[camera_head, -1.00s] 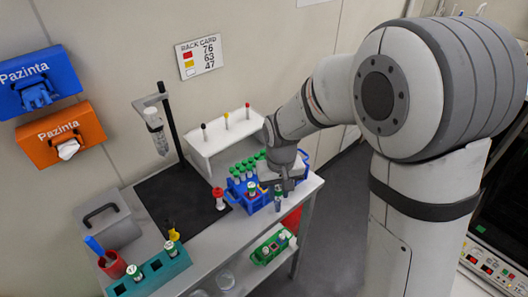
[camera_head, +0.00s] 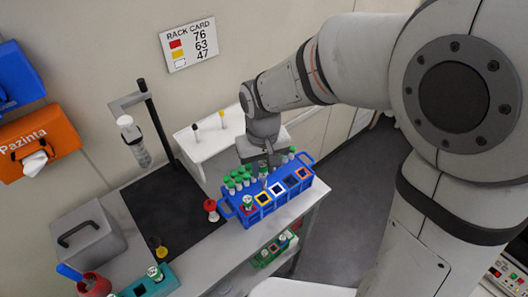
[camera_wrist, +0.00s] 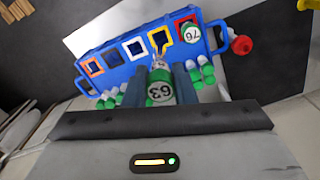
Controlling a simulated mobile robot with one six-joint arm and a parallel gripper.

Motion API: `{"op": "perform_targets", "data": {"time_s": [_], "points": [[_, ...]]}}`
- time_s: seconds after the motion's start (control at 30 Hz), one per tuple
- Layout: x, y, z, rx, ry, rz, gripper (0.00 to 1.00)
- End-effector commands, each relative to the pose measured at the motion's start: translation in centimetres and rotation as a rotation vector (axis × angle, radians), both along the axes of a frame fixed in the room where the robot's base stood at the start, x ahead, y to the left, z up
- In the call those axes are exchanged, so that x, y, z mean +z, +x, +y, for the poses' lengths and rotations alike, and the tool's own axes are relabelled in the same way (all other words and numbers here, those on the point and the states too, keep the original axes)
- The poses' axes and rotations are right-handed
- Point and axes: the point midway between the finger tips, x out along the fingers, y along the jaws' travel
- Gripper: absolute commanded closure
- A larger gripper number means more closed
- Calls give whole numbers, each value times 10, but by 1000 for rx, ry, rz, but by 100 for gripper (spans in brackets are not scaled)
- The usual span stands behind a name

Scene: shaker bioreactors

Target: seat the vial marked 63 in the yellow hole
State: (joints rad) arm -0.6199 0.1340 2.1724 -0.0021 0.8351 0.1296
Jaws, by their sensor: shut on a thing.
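My gripper (camera_head: 263,164) is shut on the green-capped vial marked 63 (camera_wrist: 160,88), held above the blue rack (camera_head: 262,217). In the wrist view the cap faces me and the vial's lower end points toward the yellow-rimmed hole (camera_wrist: 160,37). That hole is empty; in the head view it lies just below and left of the held vial (camera_head: 264,175). The vial looks clear of the rack; its exact height is hard to tell. The vial marked 76 (camera_wrist: 191,33) stands in the red-rimmed hole beside the yellow one. The other rimmed holes look empty.
A red-topped item (camera_head: 211,208) stands left of the rack. A white stand (camera_head: 205,145) is behind it. The rack card (camera_head: 190,45) lists 76 red, 63 yellow, 47 white.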

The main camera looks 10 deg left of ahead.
Motion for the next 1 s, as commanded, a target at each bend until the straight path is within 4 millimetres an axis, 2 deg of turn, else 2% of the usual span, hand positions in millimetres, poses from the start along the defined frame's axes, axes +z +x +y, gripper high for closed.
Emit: {"op": "perform_targets", "data": {"time_s": [0.27, 0.73, 1.0], "points": [[-10, -1, 0, 2, 0, 1, 100], [-46, -1, 1, 3, -1, 2, 100], [-42, -1, 1, 4, 0, 0, 100]]}}
